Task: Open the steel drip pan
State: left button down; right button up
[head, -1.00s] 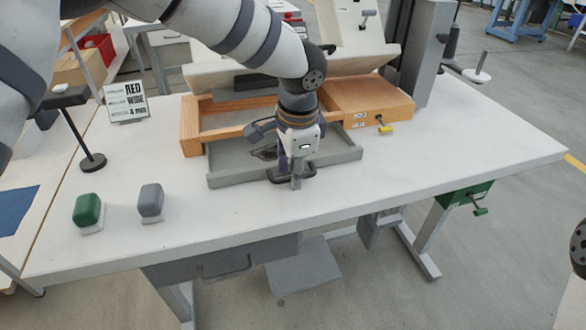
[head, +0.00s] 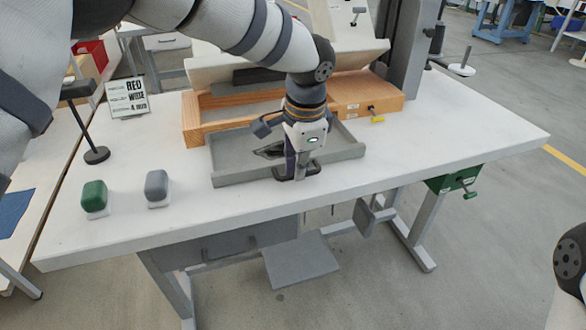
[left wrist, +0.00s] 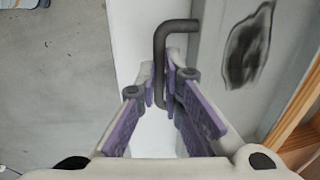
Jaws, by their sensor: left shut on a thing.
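The steel drip pan (head: 235,153) is a shallow grey tray under the front of the wooden-framed press on the white table. It stands partly out toward me, with its floor showing and a dark stain on it. In the left wrist view the pan (left wrist: 222,98) is on the right, and its dark bent bar handle (left wrist: 161,52) runs between my fingers. My left gripper (head: 295,172) is shut on this handle at the pan's front; it also shows in the left wrist view (left wrist: 165,92). My right gripper is out of view.
A green button block (head: 94,196) and a grey one (head: 157,188) stand left of the pan. A yellow-tipped knob (head: 377,119) is at the right. The table front (head: 250,212) is clear.

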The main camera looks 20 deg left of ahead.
pick_arm(q)
jog(key=shift+a+f, duration=0.1)
jog(key=shift+f, duration=0.05)
jog(key=c, duration=1.7)
grip_release()
jog(key=shift+f, duration=0.1)
jog(key=r, duration=0.4)
jog(key=s+d+r, duration=0.1)
jog(key=r, duration=0.7)
jog(key=shift+s+d+r, duration=0.15)
jog(key=shift+s+r, duration=0.05)
jog(key=shift+s, duration=0.1)
